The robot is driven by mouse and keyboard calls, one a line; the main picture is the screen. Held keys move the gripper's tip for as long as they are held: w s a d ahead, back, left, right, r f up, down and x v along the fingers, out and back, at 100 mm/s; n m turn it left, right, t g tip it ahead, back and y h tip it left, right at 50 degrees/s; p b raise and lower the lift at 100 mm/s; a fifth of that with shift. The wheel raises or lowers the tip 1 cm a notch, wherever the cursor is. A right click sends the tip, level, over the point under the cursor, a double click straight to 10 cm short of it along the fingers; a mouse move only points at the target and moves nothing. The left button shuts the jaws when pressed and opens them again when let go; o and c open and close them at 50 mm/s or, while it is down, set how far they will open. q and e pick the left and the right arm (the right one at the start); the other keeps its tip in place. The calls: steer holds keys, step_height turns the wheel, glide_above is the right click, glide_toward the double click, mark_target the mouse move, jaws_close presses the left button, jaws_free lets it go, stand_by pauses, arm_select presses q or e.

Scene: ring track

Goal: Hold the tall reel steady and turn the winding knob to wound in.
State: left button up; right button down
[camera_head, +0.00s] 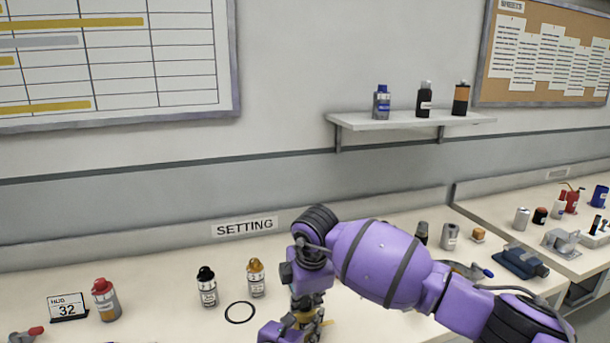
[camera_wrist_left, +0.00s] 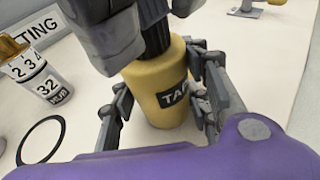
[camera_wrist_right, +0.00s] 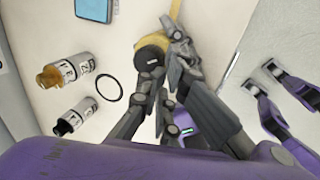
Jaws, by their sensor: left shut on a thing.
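The tall reel (camera_wrist_left: 158,88) is a yellow cylinder with a partly hidden black label, upright in the left wrist view. Its winding knob (camera_wrist_left: 155,38) is black and ribbed, on top. My left gripper (camera_wrist_left: 158,105) is shut on the reel's body, one finger on each side. My right gripper (camera_wrist_left: 140,28) reaches down from above with grey fingers beside the knob. The dark knob also shows in the right wrist view (camera_wrist_right: 152,52), close to the right fingertips. I cannot tell whether they press on it. In the head view my right arm hides most of the reel.
A black ring (camera_head: 240,312) lies flat on the bench left of the grippers. Near it stand a black-capped bottle (camera_head: 207,288) and a gold-capped bottle (camera_head: 256,279). A red-capped bottle (camera_head: 105,300) and a sign reading 32 (camera_head: 68,308) stand farther left.

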arm_select(q)
steer(key=shift+d, duration=0.15)
arm_select(e)
steer(key=shift+s+f, duration=0.4)
steer(key=shift+f, duration=0.15)
steer(key=shift+s, duration=0.25)
step_height(320, 180, up, 7)
steer(key=shift+w, duration=0.25)
steer(key=shift+d, duration=0.15)
arm_select(q)
steer(key=shift+a+f, duration=0.1)
steer(key=shift+a, duration=0.1)
arm_select(e)
steer(key=shift+d+f, duration=0.3)
steer(key=shift+f, duration=0.75)
steer(key=shift+d+f, duration=0.35)
steer(key=shift+f, duration=0.65)
steer(key=shift+d+f, duration=0.3)
steer(key=shift+f, duration=0.75)
steer(key=shift+w+a, duration=0.3)
steer(key=shift+w, duration=0.25)
